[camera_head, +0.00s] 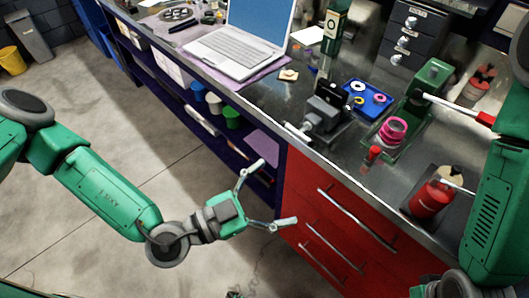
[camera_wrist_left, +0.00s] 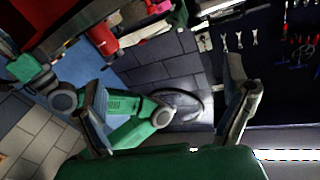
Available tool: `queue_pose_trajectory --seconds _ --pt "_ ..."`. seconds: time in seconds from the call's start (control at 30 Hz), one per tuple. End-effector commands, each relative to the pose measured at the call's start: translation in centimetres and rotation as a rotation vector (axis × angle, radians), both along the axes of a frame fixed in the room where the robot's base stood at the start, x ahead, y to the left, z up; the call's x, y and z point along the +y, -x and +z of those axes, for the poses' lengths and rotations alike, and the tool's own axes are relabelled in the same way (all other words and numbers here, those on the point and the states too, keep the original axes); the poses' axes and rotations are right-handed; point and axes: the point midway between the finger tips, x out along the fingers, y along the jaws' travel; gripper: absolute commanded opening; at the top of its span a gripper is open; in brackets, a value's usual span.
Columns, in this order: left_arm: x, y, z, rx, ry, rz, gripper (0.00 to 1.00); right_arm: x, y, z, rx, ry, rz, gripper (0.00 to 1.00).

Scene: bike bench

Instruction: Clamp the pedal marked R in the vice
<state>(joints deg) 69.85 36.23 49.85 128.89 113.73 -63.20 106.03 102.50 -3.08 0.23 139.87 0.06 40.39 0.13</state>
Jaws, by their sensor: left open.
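The grey vice (camera_head: 322,118) stands at the bench's front edge. A dark flat piece (camera_head: 332,94) stands up at its jaws; I cannot tell whether it is a pedal or part of the vice. No R mark is readable in either view. My left gripper (camera_head: 273,193) is open and empty, in front of the bench and below the vice, beside the red drawers. Its two spread fingers also show in the left wrist view (camera_wrist_left: 165,77), with nothing between them. My right arm comes in at the right edge; its gripper cannot be made out.
A red bottle (camera_head: 430,197) and a green stand (camera_head: 426,82) are at the right.

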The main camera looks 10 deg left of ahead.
Motion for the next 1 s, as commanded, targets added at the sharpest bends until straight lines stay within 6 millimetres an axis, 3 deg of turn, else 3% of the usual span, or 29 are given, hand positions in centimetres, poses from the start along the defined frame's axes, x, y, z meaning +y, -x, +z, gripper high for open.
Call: queue_pose_trajectory --seconds 0.03,0.1,0.27,0.7,1.0 --pt "1.8 -1.9 -0.1 0.068 0.045 0.098 0.93 0.0 0.0 0.2 0.000 0.000 0.000 0.00" --pt "3.6 -3.6 -0.4 0.136 0.098 0.196 0.93 0.0 0.0 0.3 0.000 0.000 0.000 0.00" --pt "4.9 -5.5 -0.7 0.189 0.144 0.272 0.93 0.0 0.0 0.4 -0.001 0.000 0.001 0.00" --pt "-1.1 -12.2 -0.5 0.183 0.134 0.266 0.93 0.0 0.0 1.4 -0.001 0.000 0.001 0.00" --pt "-2.8 -15.5 -0.7 0.186 0.140 0.267 0.93 0.0 0.0 1.7 -0.001 0.000 0.001 0.00"
